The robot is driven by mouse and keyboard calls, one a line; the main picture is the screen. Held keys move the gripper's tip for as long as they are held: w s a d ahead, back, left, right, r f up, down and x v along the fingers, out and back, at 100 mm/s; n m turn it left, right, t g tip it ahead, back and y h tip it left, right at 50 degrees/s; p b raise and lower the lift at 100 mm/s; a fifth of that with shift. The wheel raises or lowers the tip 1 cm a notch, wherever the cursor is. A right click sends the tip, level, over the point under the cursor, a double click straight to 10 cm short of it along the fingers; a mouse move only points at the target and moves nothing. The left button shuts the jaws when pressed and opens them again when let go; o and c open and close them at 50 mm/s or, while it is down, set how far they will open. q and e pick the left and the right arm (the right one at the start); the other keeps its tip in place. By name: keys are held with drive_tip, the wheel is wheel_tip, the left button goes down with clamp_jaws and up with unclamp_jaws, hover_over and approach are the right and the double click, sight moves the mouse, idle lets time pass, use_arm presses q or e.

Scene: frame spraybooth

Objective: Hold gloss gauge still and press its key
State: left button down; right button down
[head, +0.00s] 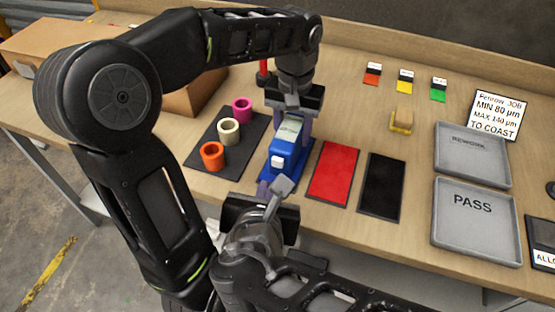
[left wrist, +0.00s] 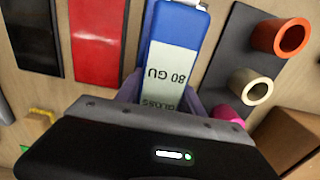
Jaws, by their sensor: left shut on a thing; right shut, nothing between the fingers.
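The gloss gauge (head: 284,148) is a blue block with a pale display on top and a white key (head: 278,162) on its near end. My left gripper (head: 291,122) comes down from behind and is shut on the gauge. In the left wrist view the gauge (left wrist: 180,28) sits between the fingers, its label reading "80 GU". My right gripper (head: 282,187) is shut and empty, its tips just in front of the key. I cannot tell whether they touch it. The gauge's far end is partly hidden by my left gripper.
A dark mat (head: 197,158) with orange, cream and magenta rings lies left. Red (head: 332,173) and black (head: 381,186) panels lie right of the gauge. Grey REWORK (head: 470,157) and PASS (head: 476,228) trays stand farther right. A cardboard box (head: 195,97) is behind the mat.

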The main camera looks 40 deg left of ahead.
use_arm(q)
drive_tip(key=shift+f, duration=0.1)
drive_tip(key=c, duration=0.6)
unclamp_jaws()
drive_tip(key=shift+c, duration=0.2)
